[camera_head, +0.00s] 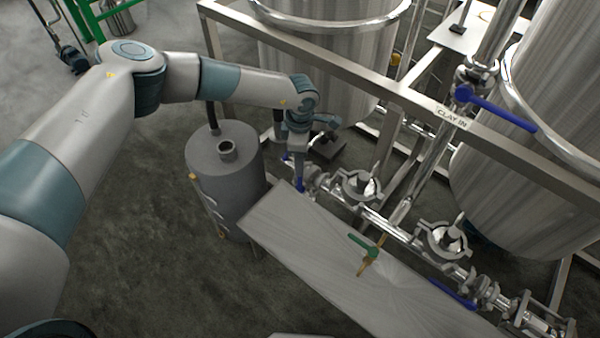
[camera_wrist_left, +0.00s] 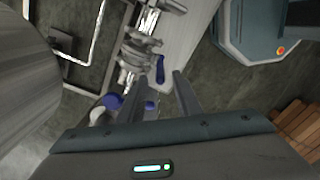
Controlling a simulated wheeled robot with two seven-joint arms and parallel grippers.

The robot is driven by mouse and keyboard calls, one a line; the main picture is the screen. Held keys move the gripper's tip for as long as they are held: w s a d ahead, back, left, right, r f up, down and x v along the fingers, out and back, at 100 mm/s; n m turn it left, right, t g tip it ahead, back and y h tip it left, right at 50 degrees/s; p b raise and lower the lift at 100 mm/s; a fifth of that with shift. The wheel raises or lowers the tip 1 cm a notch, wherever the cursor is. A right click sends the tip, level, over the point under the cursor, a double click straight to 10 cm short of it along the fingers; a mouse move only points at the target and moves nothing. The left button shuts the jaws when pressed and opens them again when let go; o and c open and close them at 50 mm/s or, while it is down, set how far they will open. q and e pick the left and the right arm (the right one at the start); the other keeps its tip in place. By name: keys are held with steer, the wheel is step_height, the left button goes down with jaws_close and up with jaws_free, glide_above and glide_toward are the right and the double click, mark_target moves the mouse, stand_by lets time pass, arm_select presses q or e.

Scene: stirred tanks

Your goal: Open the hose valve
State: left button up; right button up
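My left gripper (camera_head: 298,158) points down at the far left end of the steel pipe line in the head view. In the left wrist view its two fingers (camera_wrist_left: 159,77) stand apart, open. A blue valve handle (camera_wrist_left: 160,68) shows at the gap between the fingertips; I cannot tell whether it is between them or beyond. A blue handle (camera_head: 300,185) shows just below the gripper in the head view. No label marks the hose valve. My right gripper is not in view.
A long grey panel (camera_head: 290,230) runs beside the pipe line, with a grey cylindrical vessel (camera_head: 225,185) at its left. A steel frame beam (camera_head: 330,62) crosses before the tanks (camera_head: 325,70). Another blue handle (camera_head: 500,110) is by the CLAY IN sign. Floor is open at lower left.

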arm_select(q)
step_height(320, 180, down, 8)
steer(key=shift+r+p, duration=0.15)
steer(key=shift+p, duration=0.65)
jaws_close()
